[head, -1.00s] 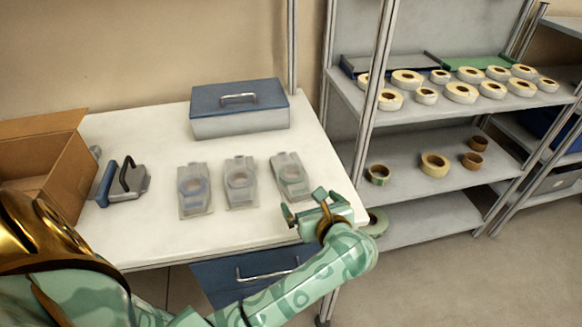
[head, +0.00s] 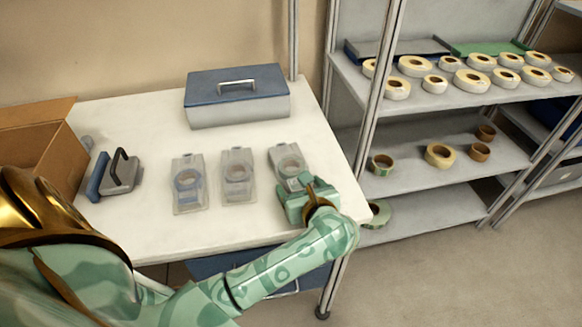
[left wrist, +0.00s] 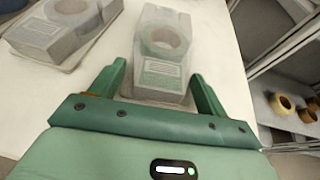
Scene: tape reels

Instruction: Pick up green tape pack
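The green tape pack (head: 284,158) is the rightmost of three clear packs on the white table; its near end is hidden behind my gripper in the head view. My left gripper (head: 291,184) is at the pack's near end. The left wrist view shows my gripper (left wrist: 160,86) open, with one finger on each side of that near end. I see gaps beside the pack, and no grip on it. My right gripper is not in view.
A grey-blue pack (head: 189,185) and a middle pack (head: 238,178) lie to the left on the table (head: 130,220). A blue-lidded box (head: 238,98) stands behind. A tape dispenser (head: 118,172) and cardboard box (head: 60,150) are left. Shelves (head: 440,105) with reels stand right.

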